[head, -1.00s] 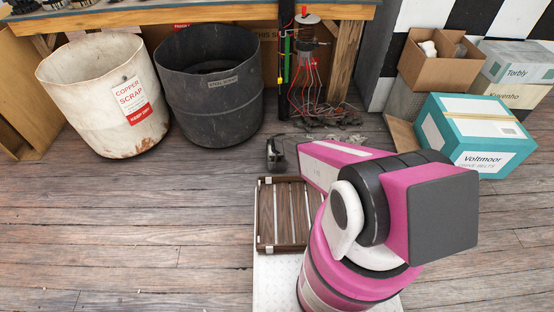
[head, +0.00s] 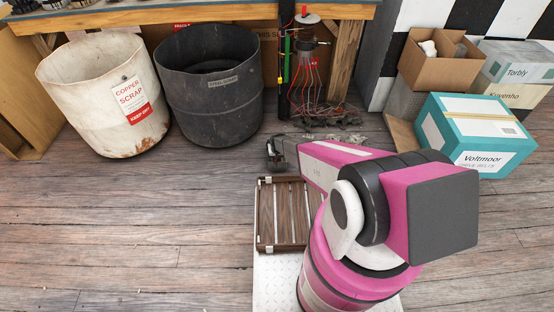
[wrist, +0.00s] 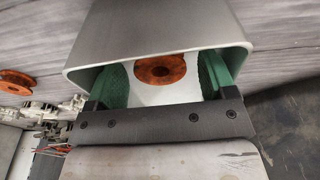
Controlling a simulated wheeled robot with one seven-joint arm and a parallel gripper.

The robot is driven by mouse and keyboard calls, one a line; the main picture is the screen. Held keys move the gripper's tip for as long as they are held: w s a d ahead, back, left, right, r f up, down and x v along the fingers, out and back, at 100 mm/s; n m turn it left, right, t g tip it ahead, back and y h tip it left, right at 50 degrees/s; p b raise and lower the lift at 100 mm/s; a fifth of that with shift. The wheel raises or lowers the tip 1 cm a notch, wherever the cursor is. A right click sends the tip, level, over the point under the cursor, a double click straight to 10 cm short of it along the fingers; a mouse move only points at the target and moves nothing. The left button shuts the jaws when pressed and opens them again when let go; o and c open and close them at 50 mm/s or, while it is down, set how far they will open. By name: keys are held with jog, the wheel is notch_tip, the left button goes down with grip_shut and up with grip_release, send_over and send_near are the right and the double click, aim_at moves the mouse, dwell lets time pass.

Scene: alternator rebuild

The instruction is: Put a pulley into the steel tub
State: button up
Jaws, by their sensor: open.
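The steel tub (head: 210,105) is the dark grey round bin labelled as steel scrap, standing on the floor at the upper left. My gripper (head: 278,152) is low, just right of and in front of it, partly hidden by my arm. In the wrist view my gripper (wrist: 160,85) is open, its two green pads apart. An orange round piece with a central hole (wrist: 160,70), which looks like a pulley, shows in the gap, against white. I see no contact with the pads. A similar orange piece (wrist: 15,82) lies at the left edge. Neither shows in the head view.
A white copper scrap bin (head: 95,95) stands left of the tub. A tower of red wires (head: 310,75) stands right of it, by a table leg (head: 345,65). Boxes, including the Voltmoor box (head: 475,135), are at the right. The floor at front left is clear.

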notch_tip(320, 180, up, 13)
jog(key=s, duration=0.2)
jog(key=s+d+r, duration=0.5)
jog(key=s+r, duration=0.2)
jog(key=r, duration=0.5)
jog(key=s+d+r+g, duration=0.1)
jog(key=s+d+r, duration=0.4)
jog(key=r, duration=0.8)
jog(key=s+d+r, duration=0.5)
jog(key=s+r, duration=0.6)
jog(key=r, duration=0.1)
jog(key=shift+s+d+r+m+g, duration=0.2)
jog(key=shift+d+m+g, duration=0.1)
jog(key=shift+g, duration=0.1)
